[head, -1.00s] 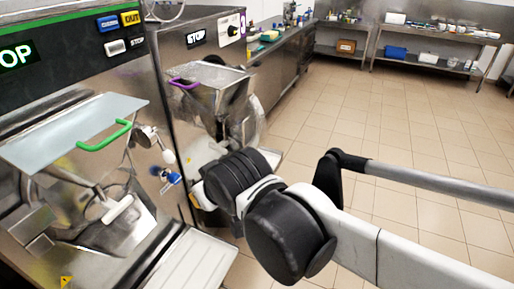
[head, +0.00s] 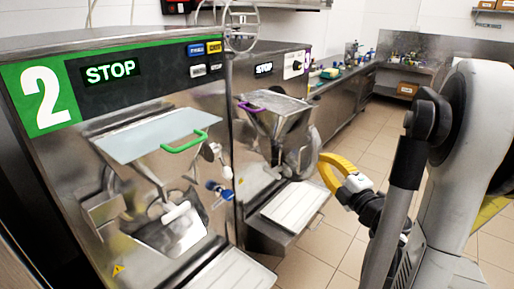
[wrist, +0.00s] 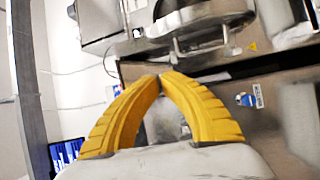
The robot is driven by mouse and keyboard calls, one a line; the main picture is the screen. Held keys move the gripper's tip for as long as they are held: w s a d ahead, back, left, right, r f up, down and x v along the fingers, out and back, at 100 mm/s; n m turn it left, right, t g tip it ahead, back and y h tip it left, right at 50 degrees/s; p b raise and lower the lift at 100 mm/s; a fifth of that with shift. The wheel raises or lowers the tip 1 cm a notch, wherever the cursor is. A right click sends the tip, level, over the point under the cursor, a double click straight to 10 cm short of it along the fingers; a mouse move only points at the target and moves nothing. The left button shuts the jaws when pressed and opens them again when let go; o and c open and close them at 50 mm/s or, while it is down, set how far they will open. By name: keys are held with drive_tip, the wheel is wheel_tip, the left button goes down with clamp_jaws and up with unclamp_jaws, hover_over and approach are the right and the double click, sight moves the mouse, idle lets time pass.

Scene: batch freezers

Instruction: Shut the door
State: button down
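The near batch freezer (head: 150,75), marked 2, stands at left in the head view. Its front has a pale flap with a green handle (head: 185,142) above a metal chute with a white lever (head: 176,212). A second freezer (head: 290,62) stands beyond it, with a purple-handled hopper (head: 278,112). A round metal part (head: 303,150) sticks out at its front right; I cannot tell for sure whether this is a swung-out door. My gripper (head: 325,162) has yellow fingers and is right of this part. In the wrist view its fingertips (wrist: 161,78) meet, with nothing visible between them.
A white ribbed tray (head: 293,202) juts out below the second freezer. A blue and white knob (wrist: 249,97) shows in the wrist view. Worktops with small items run along the back. The tiled floor (head: 315,262) is open between machines and my arm.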

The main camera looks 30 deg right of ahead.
sight(313, 158)
wheel_tip(313, 158, down, 4)
drive_tip(key=s+f+n+y, duration=0.1)
drive_tip(key=s+n+y, duration=0.1)
drive_tip(key=shift+g, duration=0.5)
drive_tip(key=w+d+b, duration=0.1)
drive_tip(key=w, duration=0.2)
drive_tip(key=w+d, duration=0.1)
drive_tip(key=w, duration=0.3)
drive_tip(key=w+d+b, duration=0.1)
drive_tip(key=w, duration=0.2)
drive_tip(key=shift+w+f+b, duration=0.1)
drive_tip(key=shift+w+b, duration=0.1)
drive_tip(key=shift+b, duration=0.1)
drive_tip(key=shift+w+d, duration=0.15)
drive_tip(key=shift+d, duration=0.25)
drive_tip(key=shift+d, duration=0.1)
